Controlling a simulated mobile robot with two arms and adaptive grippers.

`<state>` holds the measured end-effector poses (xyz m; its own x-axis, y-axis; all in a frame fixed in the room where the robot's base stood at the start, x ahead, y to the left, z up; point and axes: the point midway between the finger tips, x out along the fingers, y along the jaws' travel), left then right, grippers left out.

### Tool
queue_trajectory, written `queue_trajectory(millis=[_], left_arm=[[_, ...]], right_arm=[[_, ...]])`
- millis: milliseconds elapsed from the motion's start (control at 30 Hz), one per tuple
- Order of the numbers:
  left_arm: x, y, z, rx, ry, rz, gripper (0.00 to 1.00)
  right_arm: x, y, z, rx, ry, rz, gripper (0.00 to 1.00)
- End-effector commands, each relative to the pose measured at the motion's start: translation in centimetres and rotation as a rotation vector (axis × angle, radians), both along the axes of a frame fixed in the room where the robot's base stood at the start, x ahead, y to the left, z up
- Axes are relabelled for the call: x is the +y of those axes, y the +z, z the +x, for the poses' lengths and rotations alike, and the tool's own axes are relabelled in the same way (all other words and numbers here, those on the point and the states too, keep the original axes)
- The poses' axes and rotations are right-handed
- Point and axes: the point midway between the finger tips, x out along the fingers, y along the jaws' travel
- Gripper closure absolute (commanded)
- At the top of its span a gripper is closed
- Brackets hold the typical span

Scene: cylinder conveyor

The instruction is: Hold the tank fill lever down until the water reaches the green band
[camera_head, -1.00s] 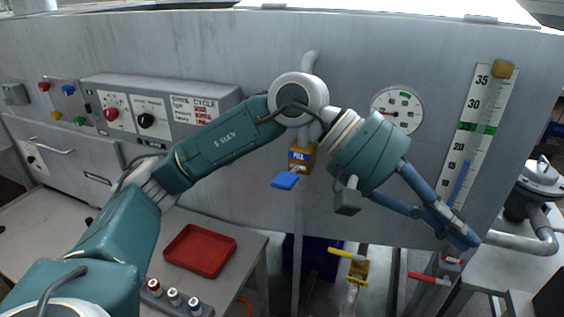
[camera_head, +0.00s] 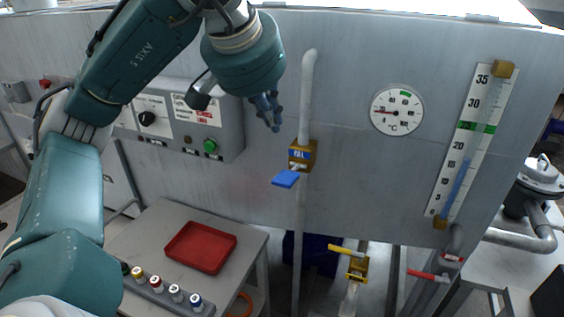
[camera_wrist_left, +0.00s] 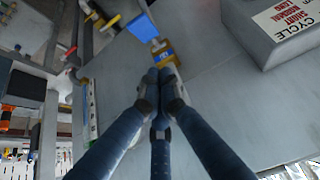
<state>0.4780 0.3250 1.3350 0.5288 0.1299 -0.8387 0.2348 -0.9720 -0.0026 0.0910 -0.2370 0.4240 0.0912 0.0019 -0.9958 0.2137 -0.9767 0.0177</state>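The blue fill lever (camera_head: 286,179) sticks out from the brass FILL valve (camera_head: 303,158) on the tank's front. It also shows at the top of the left wrist view (camera_wrist_left: 143,27). The level gauge (camera_head: 444,190) is at the right; its blue water column (camera_head: 456,185) ends just under the 20 mark, below the green band (camera_head: 477,127). My left gripper (camera_head: 274,122) is above and left of the valve, apart from the lever. In the wrist view its fingers meet at the tips, with nothing seen between them. My right gripper is not in view.
A control box (camera_head: 225,125) with knobs and a green button sits left of the valve. A vertical pipe (camera_head: 308,95) rises from the valve. A dial (camera_head: 397,111) is at its right. A red tray (camera_head: 200,247) lies on the table below. Yellow and red valve handles are lower right.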

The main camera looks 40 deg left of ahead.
Motion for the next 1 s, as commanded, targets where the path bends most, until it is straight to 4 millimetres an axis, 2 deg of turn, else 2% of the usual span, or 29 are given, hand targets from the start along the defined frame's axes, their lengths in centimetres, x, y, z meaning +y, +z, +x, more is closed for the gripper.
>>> queue_trajectory(millis=[267,500,733,1000], left_arm=[[0.1,-1.5,0.8,0.004,-0.002,-0.002,1.00],[0.6,-4.9,2.7,0.008,-0.002,-0.003,1.00],[1.3,-8.5,5.3,0.006,0.001,-0.001,1.00],[1.1,-11.8,4.6,0.003,-0.001,-0.002,1.00]], right_arm=[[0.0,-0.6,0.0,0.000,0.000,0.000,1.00],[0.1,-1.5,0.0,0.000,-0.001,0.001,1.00],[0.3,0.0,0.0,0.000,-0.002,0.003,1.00],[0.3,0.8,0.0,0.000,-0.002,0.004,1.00]])
